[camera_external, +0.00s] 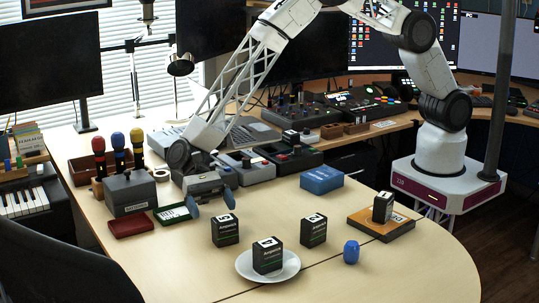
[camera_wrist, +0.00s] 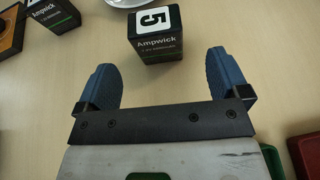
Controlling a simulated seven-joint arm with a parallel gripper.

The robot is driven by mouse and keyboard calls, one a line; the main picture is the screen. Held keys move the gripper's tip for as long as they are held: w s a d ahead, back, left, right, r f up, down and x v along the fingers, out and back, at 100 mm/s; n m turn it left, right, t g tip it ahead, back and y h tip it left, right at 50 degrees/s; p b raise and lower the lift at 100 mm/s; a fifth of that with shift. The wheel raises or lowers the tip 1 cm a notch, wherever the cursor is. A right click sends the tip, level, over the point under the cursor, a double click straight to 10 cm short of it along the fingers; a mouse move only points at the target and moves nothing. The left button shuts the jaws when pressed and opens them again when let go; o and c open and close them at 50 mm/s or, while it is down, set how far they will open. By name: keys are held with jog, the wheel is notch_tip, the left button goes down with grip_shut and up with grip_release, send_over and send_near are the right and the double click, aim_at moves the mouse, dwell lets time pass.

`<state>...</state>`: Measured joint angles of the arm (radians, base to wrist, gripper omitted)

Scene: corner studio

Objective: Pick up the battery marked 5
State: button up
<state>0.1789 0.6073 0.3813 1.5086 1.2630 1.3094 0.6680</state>
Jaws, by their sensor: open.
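The battery marked 5 (camera_wrist: 155,36) is a black block with a white top bearing a black 5 and "Ampwick" on its side. It stands upright in the wrist view, just beyond my fingertips. In the external view my gripper (camera_external: 211,202) hangs behind the battery, near the trays.
Similar batteries stand on a white plate (camera_external: 243,272), on bare table (camera_external: 313,231) and on a wooden block (camera_external: 384,209). A blue egg-shaped object (camera_external: 351,252) sits at right. Red (camera_external: 131,224) and green (camera_external: 172,215) trays lie left of my gripper. The front-left table is clear.

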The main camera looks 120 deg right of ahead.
aim_at(226, 225)
jog(key=shift+x, duration=1.2)
jog(key=shift+s+x, duration=0.2)
jog(key=shift+x, duration=2.35)
jog(key=shift+f, duration=0.1)
jog(key=c, duration=1.2)
